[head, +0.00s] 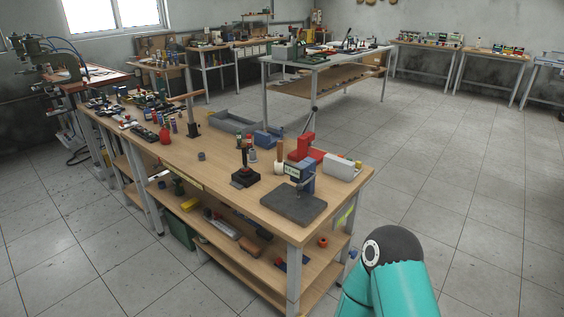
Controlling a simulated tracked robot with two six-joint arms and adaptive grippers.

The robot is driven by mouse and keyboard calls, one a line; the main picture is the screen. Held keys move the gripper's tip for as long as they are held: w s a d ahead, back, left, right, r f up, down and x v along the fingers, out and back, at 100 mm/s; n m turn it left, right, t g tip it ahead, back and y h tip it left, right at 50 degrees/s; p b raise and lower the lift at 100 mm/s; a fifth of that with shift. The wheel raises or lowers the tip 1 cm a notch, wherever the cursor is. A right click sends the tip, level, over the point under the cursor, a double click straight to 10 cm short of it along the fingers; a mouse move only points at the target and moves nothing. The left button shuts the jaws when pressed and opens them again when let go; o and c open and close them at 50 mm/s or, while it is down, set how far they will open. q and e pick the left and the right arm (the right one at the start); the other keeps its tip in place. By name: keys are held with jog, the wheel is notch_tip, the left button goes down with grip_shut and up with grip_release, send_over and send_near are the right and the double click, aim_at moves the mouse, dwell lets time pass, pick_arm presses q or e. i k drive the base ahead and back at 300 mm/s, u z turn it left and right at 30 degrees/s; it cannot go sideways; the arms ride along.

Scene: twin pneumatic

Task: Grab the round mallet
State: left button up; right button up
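I cannot clearly make out a round mallet in the head view. A small pale wooden upright piece (280,152) stands on the near workbench (222,172), just left of a red tool (305,150). It may be the mallet or its handle, but it is too small to tell. Neither of my grippers is in view. Only a teal and black part of my own arm shows at the bottom right, apart from the bench.
Shelves below hold tools. Open tiled floor (460,170) lies to the right. Other tables stand behind.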

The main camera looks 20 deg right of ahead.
aim_at(278, 163)
jog(key=i, duration=0.85)
